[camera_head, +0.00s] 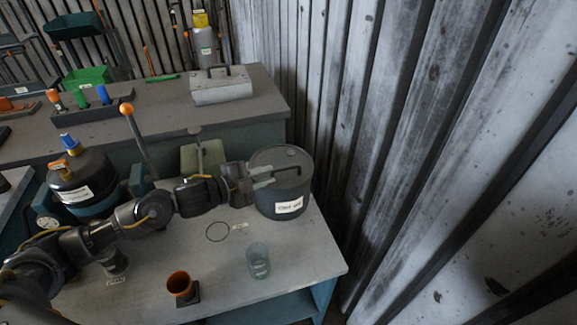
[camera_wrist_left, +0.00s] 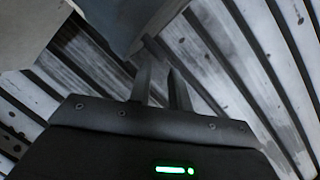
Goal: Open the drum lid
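The dark grey drum (camera_head: 283,203) stands upright on the near bench at its right back corner, with a white label on its front. Its round lid (camera_head: 287,155) lies flat on top and carries a dark bar handle (camera_head: 287,171). My left gripper (camera_head: 268,176) reaches in from the left over the lid's left edge, fingers pointing at the handle. I cannot tell whether they touch it. The fingers (camera_wrist_left: 161,80) stand apart in the left wrist view, with nothing visible between them. My right gripper is out of view.
A clear glass (camera_head: 258,262) and an orange-rimmed cup (camera_head: 181,286) stand in front of the drum. A corrugated metal wall (camera_head: 420,150) rises at the right. A grey toolbox (camera_head: 222,88) sits on the back bench.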

